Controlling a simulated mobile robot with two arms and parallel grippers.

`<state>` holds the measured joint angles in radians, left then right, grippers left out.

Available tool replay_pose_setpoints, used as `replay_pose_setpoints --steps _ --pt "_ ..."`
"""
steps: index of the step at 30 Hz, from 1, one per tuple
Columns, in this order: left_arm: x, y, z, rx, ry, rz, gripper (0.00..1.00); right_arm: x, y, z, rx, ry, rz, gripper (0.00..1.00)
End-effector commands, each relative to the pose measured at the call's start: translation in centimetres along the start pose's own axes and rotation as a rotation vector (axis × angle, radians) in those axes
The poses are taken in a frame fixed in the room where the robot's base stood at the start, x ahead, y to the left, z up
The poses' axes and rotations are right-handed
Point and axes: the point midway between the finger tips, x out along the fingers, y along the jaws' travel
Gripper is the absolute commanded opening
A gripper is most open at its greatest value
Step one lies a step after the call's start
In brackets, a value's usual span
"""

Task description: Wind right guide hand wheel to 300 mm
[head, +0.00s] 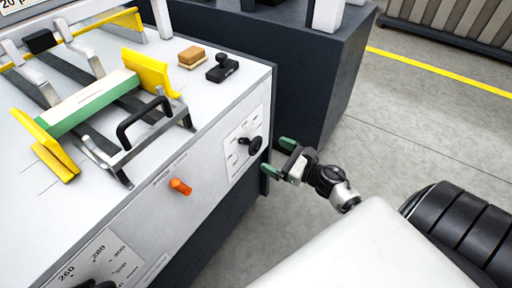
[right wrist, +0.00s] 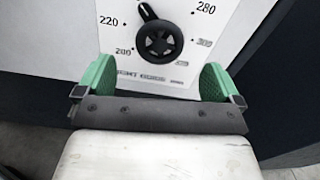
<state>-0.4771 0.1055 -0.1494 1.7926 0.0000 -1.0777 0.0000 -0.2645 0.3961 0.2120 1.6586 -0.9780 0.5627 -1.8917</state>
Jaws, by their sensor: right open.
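The right guide hand wheel (head: 252,145) is a small black wheel on a white scale plate (head: 236,153) at the right end of the machine's front panel. In the right wrist view the wheel (right wrist: 160,40) faces me, and its black pointer or handle sticks up and slightly left, between the 220 and 280 marks. The 300 mark (right wrist: 203,42) is to the right of the wheel. My right gripper (head: 276,157) is open and empty in front of the wheel, its green fingers (right wrist: 159,68) apart on either side below it, seemingly not touching it. My left gripper is not in view.
A second dial plate (head: 110,258) with a black wheel is at the lower left. An orange knob (head: 180,187) sticks out between the plates. On top are a black handle (head: 143,119), yellow guides, a sponge-like block (head: 192,56) and a black stamp-like object (head: 222,67). Floor at right is clear.

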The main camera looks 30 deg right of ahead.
Motion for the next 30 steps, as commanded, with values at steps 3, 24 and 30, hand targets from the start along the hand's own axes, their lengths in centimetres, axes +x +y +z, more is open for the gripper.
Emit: replay_pose_setpoints --steps 3,24,30 --pt "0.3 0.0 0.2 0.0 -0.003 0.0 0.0 2.5 -0.1 0.2 0.002 -0.003 0.0 0.96" --pt "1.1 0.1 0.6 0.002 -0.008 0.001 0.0 6.4 0.0 0.0 0.004 0.001 -0.002 0.87" --pt "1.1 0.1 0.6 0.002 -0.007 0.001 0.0 6.3 0.0 0.0 0.004 0.001 -0.001 0.56"
